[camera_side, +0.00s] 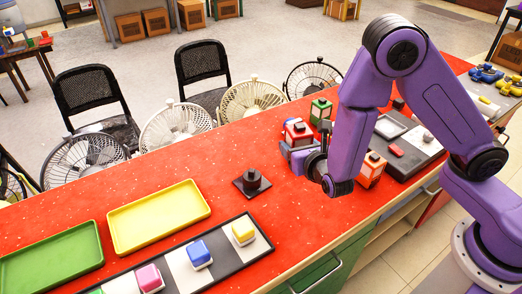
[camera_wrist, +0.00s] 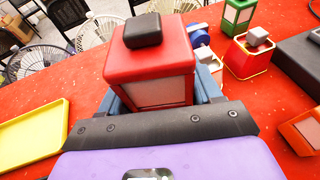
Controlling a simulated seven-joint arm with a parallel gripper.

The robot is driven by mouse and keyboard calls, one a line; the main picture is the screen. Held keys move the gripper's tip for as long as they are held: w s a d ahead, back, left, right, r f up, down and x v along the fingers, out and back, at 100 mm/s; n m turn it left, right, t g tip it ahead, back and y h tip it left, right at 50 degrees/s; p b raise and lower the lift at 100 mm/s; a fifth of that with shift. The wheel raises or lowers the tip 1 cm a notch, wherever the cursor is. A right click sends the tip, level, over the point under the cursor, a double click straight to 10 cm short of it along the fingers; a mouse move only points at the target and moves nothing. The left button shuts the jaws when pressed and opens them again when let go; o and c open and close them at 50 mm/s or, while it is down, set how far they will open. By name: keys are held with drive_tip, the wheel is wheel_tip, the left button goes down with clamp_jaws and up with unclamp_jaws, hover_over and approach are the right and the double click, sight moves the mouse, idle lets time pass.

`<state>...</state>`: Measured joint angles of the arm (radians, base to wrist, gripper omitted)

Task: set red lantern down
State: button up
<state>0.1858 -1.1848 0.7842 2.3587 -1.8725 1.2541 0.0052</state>
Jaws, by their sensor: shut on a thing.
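The red lantern (camera_wrist: 150,62) has a black knob on top and a pale front panel. It fills the middle of the wrist view, upright or nearly so, between my gripper's blue fingers (camera_wrist: 157,100). My gripper (camera_side: 300,156) is shut on the lantern, which also shows in the side view (camera_side: 298,132) beyond the fingers. The lantern's underside is hidden, so I cannot tell whether it touches the red counter (camera_side: 190,170).
Right of the held lantern are another red lantern (camera_wrist: 250,57), a green lantern (camera_wrist: 238,14) and an orange lantern (camera_side: 371,170). A dark square base with a knob (camera_side: 252,182) stands left of my gripper. A yellow tray (camera_side: 158,216) and a green tray (camera_side: 50,258) lie farther left.

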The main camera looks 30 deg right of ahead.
drive_tip(key=w+d+r+m+h, duration=0.1)
drive_tip(key=w+d+r+h, duration=0.15)
drive_tip(key=w, duration=0.35)
drive_tip(key=shift+y, duration=0.45)
drive_tip(key=w+f, duration=0.3)
drive_tip(key=w, duration=0.1)
drive_tip(key=w+a+f, duration=0.1)
drive_tip(key=w+f, duration=0.3)
drive_tip(key=w+a+f, duration=0.1)
drive_tip(key=w+f, duration=0.2)
drive_tip(key=w, duration=0.2)
drive_tip(key=shift+f, duration=0.25)
drive_tip(key=shift+w+f, duration=0.1)
drive_tip(key=shift+f, duration=1.4)
drive_tip(key=shift+f+g, duration=0.1)
drive_tip(key=shift+g, duration=0.2)
drive_tip(key=o, duration=1.4)
drive_tip(key=shift+f, duration=0.1)
